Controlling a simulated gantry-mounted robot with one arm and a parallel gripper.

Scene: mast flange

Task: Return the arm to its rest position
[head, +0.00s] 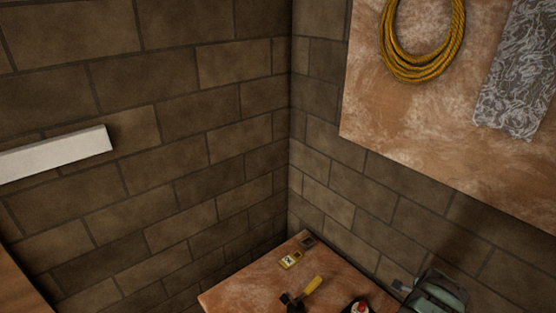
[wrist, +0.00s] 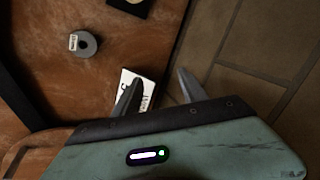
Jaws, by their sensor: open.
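My gripper (wrist: 158,80) is open in the wrist view, with its two dark fingers apart and nothing between them. Its left finger overlaps a white card with dark writing (wrist: 146,92) on a worn brown tabletop (wrist: 60,75). Its right finger overlaps the tiled surface beyond the tabletop's edge. In the head view, a green-grey part of my arm (head: 440,296) shows at the bottom right, cut off by the frame, near the right side of the tabletop (head: 240,290). The fingertips are not clear there.
A grey disc (wrist: 83,44) lies there in the wrist view. Block walls (head: 180,130) meet behind. A coiled yellow rope (head: 386,48) hangs on a board.

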